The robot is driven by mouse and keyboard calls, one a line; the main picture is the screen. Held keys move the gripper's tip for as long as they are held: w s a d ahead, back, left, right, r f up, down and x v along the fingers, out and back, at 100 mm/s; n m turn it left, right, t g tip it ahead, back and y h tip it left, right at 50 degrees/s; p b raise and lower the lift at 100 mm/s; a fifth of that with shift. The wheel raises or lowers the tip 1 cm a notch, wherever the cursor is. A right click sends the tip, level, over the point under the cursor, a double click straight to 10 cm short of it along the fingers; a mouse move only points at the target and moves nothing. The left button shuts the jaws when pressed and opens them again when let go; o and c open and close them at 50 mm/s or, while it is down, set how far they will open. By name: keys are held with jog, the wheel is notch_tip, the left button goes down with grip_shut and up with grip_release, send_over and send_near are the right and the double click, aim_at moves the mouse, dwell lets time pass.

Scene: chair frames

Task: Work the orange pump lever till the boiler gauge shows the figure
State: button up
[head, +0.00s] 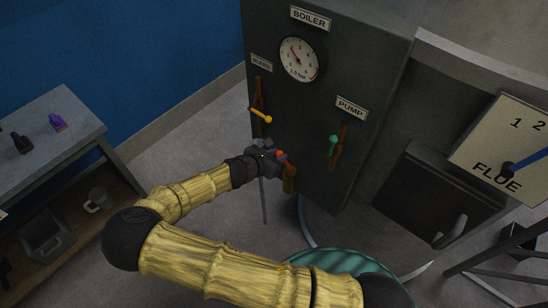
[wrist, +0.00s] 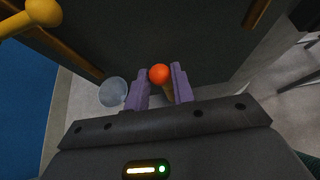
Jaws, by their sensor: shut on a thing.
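The orange pump lever (head: 281,155) is at the lower front of the dark boiler cabinet, mostly hidden by my gripper (head: 274,157) in the head view. In the wrist view its round orange knob (wrist: 159,74) sits between the two purple fingers of my gripper (wrist: 160,88), which are shut on the lever. The boiler gauge (head: 299,59) is a round white dial high on the cabinet, with "2.0 bar" on its face. Its needle points to the upper left; the small scale figures are hard to read exactly.
A yellow lever (head: 260,115) hangs under the BLEED label, left of the gauge. A green-knobbed lever (head: 333,140) is below the PUMP label (head: 351,107). A blue-handled FLUE panel (head: 505,145) is at right. A grey table (head: 75,115) stands at left.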

jog(key=shift+w+d+r+p, duration=0.2)
jog(key=shift+w+d+r, duration=0.1)
jog(key=shift+w+d, duration=0.3)
jog(key=shift+w+d+r+p, duration=0.15)
jog(key=shift+w+d+r, duration=0.2)
jog(key=shift+w, duration=0.35)
jog(key=o, duration=0.9)
jog(key=shift+f, duration=0.1)
jog(key=shift+c, duration=0.2)
jog(key=shift+s, duration=0.1)
jog(key=b+v, duration=0.3)
jog(key=v, duration=1.4)
jog(key=shift+b, duration=0.4)
jog(key=shift+s, duration=0.1)
